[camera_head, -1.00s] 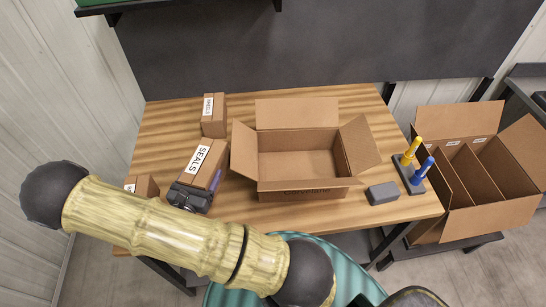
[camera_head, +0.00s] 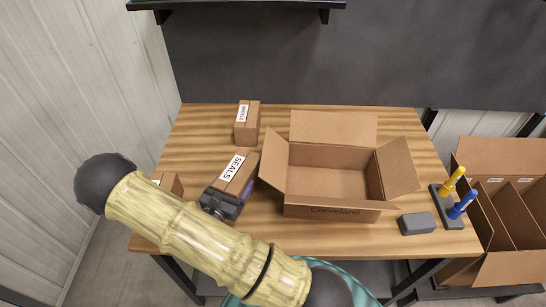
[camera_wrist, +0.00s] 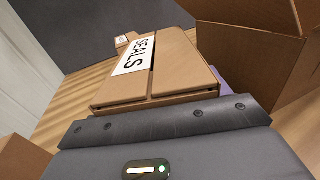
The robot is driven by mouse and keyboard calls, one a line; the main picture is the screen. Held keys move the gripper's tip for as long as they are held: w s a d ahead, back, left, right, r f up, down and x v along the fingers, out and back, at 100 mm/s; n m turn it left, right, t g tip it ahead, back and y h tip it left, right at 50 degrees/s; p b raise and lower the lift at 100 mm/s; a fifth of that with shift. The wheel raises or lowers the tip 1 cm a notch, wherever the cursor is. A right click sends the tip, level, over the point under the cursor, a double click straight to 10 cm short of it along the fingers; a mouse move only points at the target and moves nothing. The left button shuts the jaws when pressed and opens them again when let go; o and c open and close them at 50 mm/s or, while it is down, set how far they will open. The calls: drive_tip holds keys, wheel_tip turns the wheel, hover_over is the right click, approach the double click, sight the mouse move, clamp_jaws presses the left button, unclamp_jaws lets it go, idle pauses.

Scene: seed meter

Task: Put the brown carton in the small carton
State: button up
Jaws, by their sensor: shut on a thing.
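The brown carton (camera_head: 242,164) with a SEALS label lies on the table, left of the open carton. My gripper (camera_head: 226,198) is shut on its near end. The wrist view shows the same brown carton (camera_wrist: 178,62) directly ahead of my gripper (camera_wrist: 165,125), with a purple finger part along its right side. I cannot tell whether it is lifted off the table. The small carton (camera_head: 332,211) stands upright and empty on the table with its flaps spread; its side also shows in the wrist view (camera_wrist: 245,55).
A smaller labelled carton (camera_head: 247,123) stands behind the brown carton. Another carton (camera_head: 170,184) is partly behind my arm. A grey block (camera_head: 417,223) and a holder with yellow and blue tools (camera_head: 449,208) are at the right. A divided carton (camera_head: 510,268) stands beyond the table (camera_head: 400,117).

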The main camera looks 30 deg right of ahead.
drive_tip(key=p+x, duration=0.3)
drive_tip(key=x, duration=1.1)
drive_tip(key=shift+p, duration=0.35)
drive_tip(key=shift+d, duration=0.1)
drive_tip(key=f, duration=0.1)
drive_tip(key=p, duration=0.1)
drive_tip(key=d+f, duration=0.1)
drive_tip(key=shift+w+f+p, duration=0.3)
drive_tip(key=shift+w+p, duration=0.05)
drive_tip(key=shift+f, duration=0.4)
drive_tip(key=shift+f, duration=0.2)
drive_tip(key=o, duration=1.4)
drive_tip(key=shift+c, duration=0.2)
